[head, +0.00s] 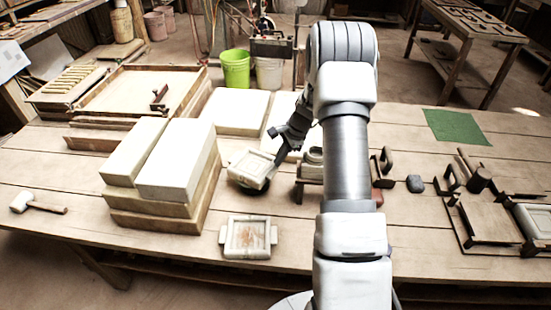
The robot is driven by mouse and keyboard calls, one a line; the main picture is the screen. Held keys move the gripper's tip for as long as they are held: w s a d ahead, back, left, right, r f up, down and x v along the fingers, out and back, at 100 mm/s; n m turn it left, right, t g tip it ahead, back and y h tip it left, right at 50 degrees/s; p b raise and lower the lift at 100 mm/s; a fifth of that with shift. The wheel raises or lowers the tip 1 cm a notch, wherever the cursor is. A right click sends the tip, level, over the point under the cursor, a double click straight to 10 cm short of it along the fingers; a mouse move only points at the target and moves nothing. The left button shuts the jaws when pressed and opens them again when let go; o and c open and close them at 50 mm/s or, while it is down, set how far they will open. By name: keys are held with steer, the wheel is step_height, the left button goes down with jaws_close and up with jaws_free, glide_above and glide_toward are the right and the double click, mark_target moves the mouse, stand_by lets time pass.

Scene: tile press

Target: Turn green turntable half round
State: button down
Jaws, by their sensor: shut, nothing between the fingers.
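A square pale frame (250,167) with a recessed middle sits tilted in the picture, on a dark round base (262,187) that looks like the turntable. Only the rim of this base shows, and I cannot make out green on it. My gripper (273,173) is dark, reaches down at the frame's right side and is shut with nothing held. I cannot tell whether its tips touch the frame or the base.
A second square frame (248,238) lies in front. Stacked pale blocks (178,160) stand to the left, and a mallet (38,203) lies farther left. A small dark stand (308,172) is close on the right. A green mat (455,126) lies at the back right.

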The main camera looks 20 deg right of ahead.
steer(key=w+d+r+m+t+h+b, duration=0.15)
steer(key=w+d+m, duration=0.25)
steer(key=m, duration=0.9)
steer(key=shift+t+y, duration=0.25)
steer(key=shift+t, duration=0.2)
steer(key=x, duration=0.9)
steer(key=shift+b, duration=0.4)
steer(key=shift+w, duration=0.1)
steer(key=w+n, duration=0.1)
steer(key=w+n+y, duration=0.1)
steer(key=shift+w+a+n+g+b, duration=0.15)
steer(key=shift+a+n+g+b, duration=0.15)
steer(key=shift+a+g, duration=0.1)
steer(key=shift+w+a+n+g+y+b, duration=0.3)
steer(key=shift+w+a+n+y+b, duration=0.3)
steer(key=shift+n, duration=0.5)
steer(key=shift+w, duration=0.1)
steer(key=shift+r, duration=0.1)
